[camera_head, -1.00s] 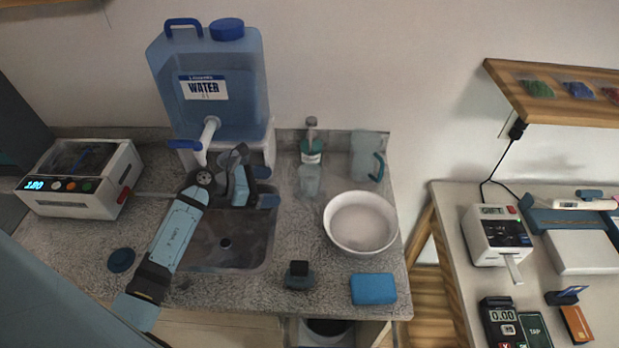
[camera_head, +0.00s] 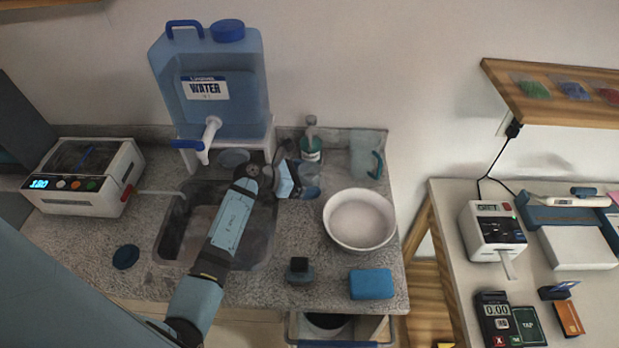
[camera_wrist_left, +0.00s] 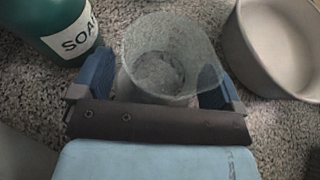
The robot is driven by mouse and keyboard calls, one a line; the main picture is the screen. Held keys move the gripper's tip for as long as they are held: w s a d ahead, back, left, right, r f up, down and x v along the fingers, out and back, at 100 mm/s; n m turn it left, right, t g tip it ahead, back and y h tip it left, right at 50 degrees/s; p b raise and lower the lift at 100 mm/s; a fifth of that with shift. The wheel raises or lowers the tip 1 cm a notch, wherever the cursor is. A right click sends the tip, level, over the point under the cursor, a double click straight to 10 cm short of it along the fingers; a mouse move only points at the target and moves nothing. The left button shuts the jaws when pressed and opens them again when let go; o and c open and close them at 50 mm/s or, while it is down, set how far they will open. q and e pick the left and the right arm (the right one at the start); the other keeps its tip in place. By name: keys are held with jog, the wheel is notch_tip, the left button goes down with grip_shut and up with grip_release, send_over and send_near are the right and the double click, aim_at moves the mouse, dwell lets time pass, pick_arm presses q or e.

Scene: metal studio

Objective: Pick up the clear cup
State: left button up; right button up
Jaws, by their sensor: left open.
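The clear cup (camera_head: 309,172) stands upright on the granite counter, between the soap bottle and the white bowl. In the left wrist view the clear cup (camera_wrist_left: 172,50) is close, its round rim and bottom visible. My left gripper (camera_head: 304,180) is open at the cup, reaching over the sink from the left. In the wrist view the blue fingers of my left gripper (camera_wrist_left: 157,80) lie on either side of the cup's lower part. I cannot tell whether they touch it. My right gripper is not in view.
The green soap bottle (camera_head: 311,145) stands just behind the cup, and the white bowl (camera_head: 359,220) is close on the right. A clear pitcher (camera_head: 365,155) stands behind the bowl. The water jug (camera_head: 212,85) is at the back left. A blue sponge (camera_head: 372,284) lies in front.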

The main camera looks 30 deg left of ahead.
pick_arm(q)
jog(key=c, duration=1)
jog(key=shift+r, duration=0.25)
jog(key=shift+r, duration=0.15)
jog(key=shift+s+r+b, duration=0.1)
jog(key=shift+r+b, duration=0.1)
jog(key=shift+b, duration=0.15)
jog(key=s+d, duration=0.1)
jog(key=s, duration=0.1)
jog(key=s+d, duration=0.1)
jog(key=s, duration=0.1)
jog(key=s+d+b, duration=0.1)
jog(key=s, duration=0.1)
jog(key=shift+s+d, duration=0.2)
jog(key=shift+s, duration=0.2)
jog(key=shift+s+r, duration=0.1)
jog(key=shift+r, duration=0.25)
notch_tip(320, 180, up, 13)
jog(key=shift+b, duration=0.35)
